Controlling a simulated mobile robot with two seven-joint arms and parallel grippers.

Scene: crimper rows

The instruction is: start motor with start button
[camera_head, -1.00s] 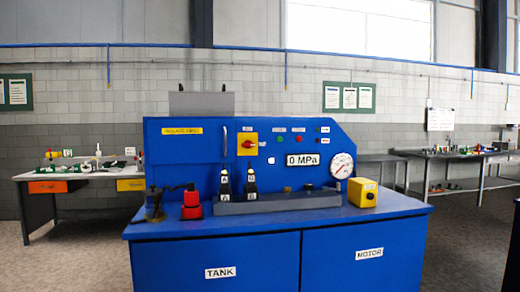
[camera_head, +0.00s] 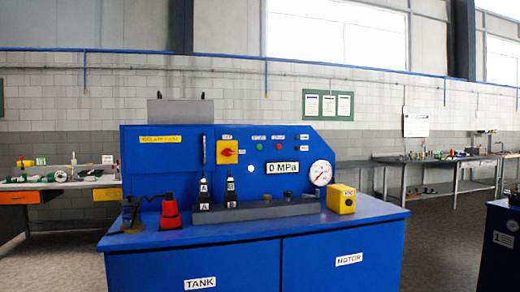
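A blue hydraulic bench (camera_head: 235,262) labelled TANK and MOTOR fills the middle of the head view. Its upright panel (camera_head: 190,152) carries a green button (camera_head: 260,146), a red button (camera_head: 279,146), and small indicators at the right. The labels above the buttons are too small to read. A yellow switch plate with a red knob (camera_head: 228,152) sits left of the buttons. The display (camera_head: 283,167) reads 0 MPa, and a round gauge (camera_head: 320,173) is beside it. Neither of my grippers is in view.
On the bench top stand a red device (camera_head: 171,214), two black lever valves (camera_head: 205,192) and a yellow box (camera_head: 341,198). A workbench (camera_head: 60,185) stands behind at left, a metal table (camera_head: 440,160) at right. A dark cabinet (camera_head: 500,245) is at the right edge. Floor between is clear.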

